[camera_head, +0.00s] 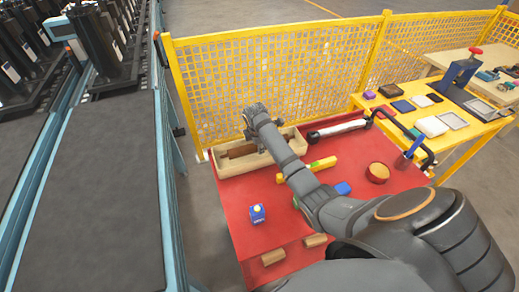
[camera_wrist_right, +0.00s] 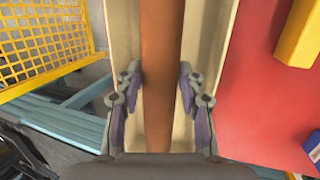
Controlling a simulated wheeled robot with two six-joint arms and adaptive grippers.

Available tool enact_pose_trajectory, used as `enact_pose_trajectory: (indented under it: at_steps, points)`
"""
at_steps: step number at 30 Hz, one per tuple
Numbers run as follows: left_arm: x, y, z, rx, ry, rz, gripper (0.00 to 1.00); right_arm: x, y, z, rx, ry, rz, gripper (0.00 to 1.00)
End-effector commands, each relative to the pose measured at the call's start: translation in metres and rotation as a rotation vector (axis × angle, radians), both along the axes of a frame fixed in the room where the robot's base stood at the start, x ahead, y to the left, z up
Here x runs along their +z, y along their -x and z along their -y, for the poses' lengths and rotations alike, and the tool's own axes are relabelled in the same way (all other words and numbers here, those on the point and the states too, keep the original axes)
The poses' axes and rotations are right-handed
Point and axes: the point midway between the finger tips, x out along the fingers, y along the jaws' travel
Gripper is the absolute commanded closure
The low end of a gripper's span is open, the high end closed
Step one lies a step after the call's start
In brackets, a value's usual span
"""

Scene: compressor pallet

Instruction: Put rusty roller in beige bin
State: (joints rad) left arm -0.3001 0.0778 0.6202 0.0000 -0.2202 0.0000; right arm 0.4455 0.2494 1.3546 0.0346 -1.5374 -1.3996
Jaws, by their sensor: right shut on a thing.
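The rusty roller (camera_wrist_right: 161,60) is a long brown bar between the fingers of my right gripper (camera_wrist_right: 157,80) in the right wrist view. The gripper is shut on it. The roller lies lengthwise along the beige bin (camera_head: 228,167), within its walls as seen from above. I cannot tell whether it rests on the bin floor. In the head view my right gripper (camera_head: 254,118) is at the bin, and brown shows inside. My forearm hides part of the bin's right side. My left gripper is not in view.
The bin stands on a red table (camera_head: 225,195) before a yellow mesh fence (camera_head: 240,80). A yellow block (camera_head: 323,163), blue box (camera_head: 257,214), round brown-topped container (camera_head: 378,172) and tan blocks (camera_head: 273,257) are on the table. A conveyor (camera_head: 95,190) runs at left.

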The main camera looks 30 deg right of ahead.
Motion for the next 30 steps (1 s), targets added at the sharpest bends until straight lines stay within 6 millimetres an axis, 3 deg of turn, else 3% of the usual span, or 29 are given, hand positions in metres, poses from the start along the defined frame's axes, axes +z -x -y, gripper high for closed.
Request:
enact_pose_trajectory:
  at_steps: [4, 12, 21, 22, 24, 30]
  points:
    - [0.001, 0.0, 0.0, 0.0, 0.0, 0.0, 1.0, -0.002, -0.002, 0.003, 0.0, 0.001, 0.003, 1.0]
    - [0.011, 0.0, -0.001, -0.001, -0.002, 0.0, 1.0, -0.035, -0.002, 0.005, 0.002, 0.0, 0.003, 1.0]
    - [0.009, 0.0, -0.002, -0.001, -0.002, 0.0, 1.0, -0.038, -0.002, 0.005, 0.002, 0.0, 0.003, 1.0]
    - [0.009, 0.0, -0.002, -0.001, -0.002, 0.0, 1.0, -0.039, -0.001, 0.005, 0.001, -0.001, 0.0, 0.6]
    - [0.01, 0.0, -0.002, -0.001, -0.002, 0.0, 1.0, -0.039, -0.001, 0.005, 0.001, -0.001, 0.0, 0.52]
    - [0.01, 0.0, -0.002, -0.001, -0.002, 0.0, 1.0, -0.039, -0.001, 0.005, 0.001, -0.001, 0.0, 0.52]
